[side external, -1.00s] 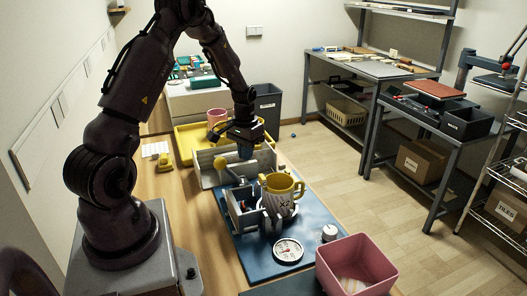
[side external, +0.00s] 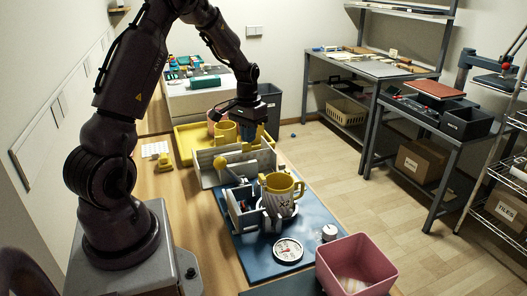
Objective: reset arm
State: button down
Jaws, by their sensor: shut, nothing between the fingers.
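My gripper (side external: 249,137) hangs above the yellow tray (side external: 184,148) and the far edge of the grey box. It is shut and holds nothing. A white mug with a yellow rim and handles (side external: 281,188) stands in the mug press (side external: 243,206) on the blue mat (side external: 310,217). The press has a lever with a yellow ball knob (side external: 219,163). A yellow mug (side external: 226,132) stands in the yellow tray. A pink mug beside it is mostly hidden behind it and my gripper.
A pink bin (side external: 357,264), a round dial gauge (side external: 288,250) and a white knob (side external: 329,232) are at the near end. A grey box (side external: 262,161) stands behind the press. A yellow item (side external: 165,163) lies on the wooden table at the left. Shelves stand at the right.

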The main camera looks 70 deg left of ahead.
jog(key=s+d+r+m+t, duration=0.2)
jog(key=s+d+r, duration=0.2)
jog(key=d, duration=0.5)
jog(key=s+d+r+m+t, duration=0.1)
jog(key=s+d+r, duration=0.3)
jog(key=d+r, duration=0.4)
jog(key=s+d+r+m+t, duration=0.2)
jog(key=d+r, duration=0.5)
jog(key=d, duration=0.4)
jog(key=shift+s+m+t, duration=0.3)
jog(key=shift+s+m, duration=0.2)
jog(key=shift+s, duration=0.65)
